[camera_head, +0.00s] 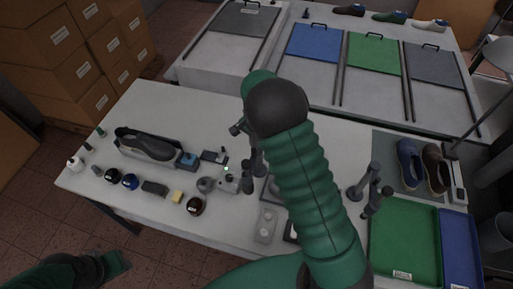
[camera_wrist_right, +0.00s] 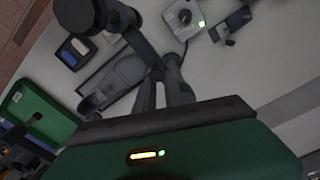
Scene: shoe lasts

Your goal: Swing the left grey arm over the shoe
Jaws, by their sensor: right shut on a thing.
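My right arm reaches over the middle of the table in the head view. Its gripper is largely hidden there behind the arm's dark round joint. In the right wrist view the gripper (camera_wrist_right: 162,92) is shut on the dark grey arm (camera_wrist_right: 122,22) of a fixture; the grey arm ends in a thick round knob. The grey arm also shows in part in the head view (camera_head: 237,129), left of my green arm. A blue shoe (camera_head: 408,164) and a brown shoe (camera_head: 435,168) stand on the mat at the right. My left gripper (camera_head: 114,264) hangs at the lower left; its jaws are unclear.
A second grey fixture (camera_head: 374,172) stands right of my arm. A dark shoe-shaped piece (camera_head: 150,146) lies at the left among small jars and blocks. A green tray (camera_head: 403,240) and a blue tray (camera_head: 460,250) lie front right. Cartons (camera_head: 60,60) are stacked at the back left.

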